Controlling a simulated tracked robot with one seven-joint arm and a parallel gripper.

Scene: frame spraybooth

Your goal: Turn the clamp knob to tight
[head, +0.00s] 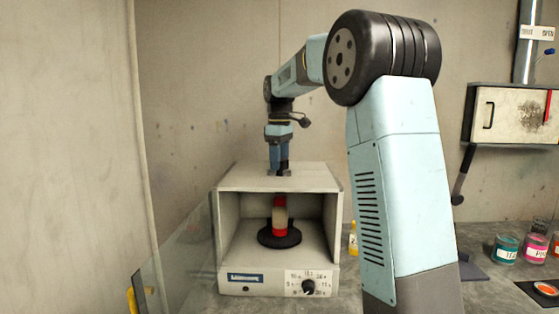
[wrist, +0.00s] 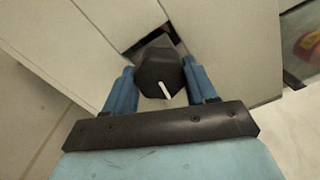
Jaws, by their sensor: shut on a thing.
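The clamp knob (wrist: 158,68) is a dark faceted knob with a white pointer line, which points toward the lower right, roughly toward my palm, in the wrist view. My gripper (head: 279,172) is at the top of the spray booth (head: 230,178), pointing down. Its two blue fingers stand on either side of the knob in the wrist view, shut on it.
A dark slot (wrist: 140,46) lies beside the knob. Inside the booth, a red-and-pale bottle (head: 280,220) stands on a black round base (head: 279,238). A dial (head: 308,286) is on the front panel. A clear door (head: 178,260) hangs open at left. Paint cans (head: 507,249) stand at right.

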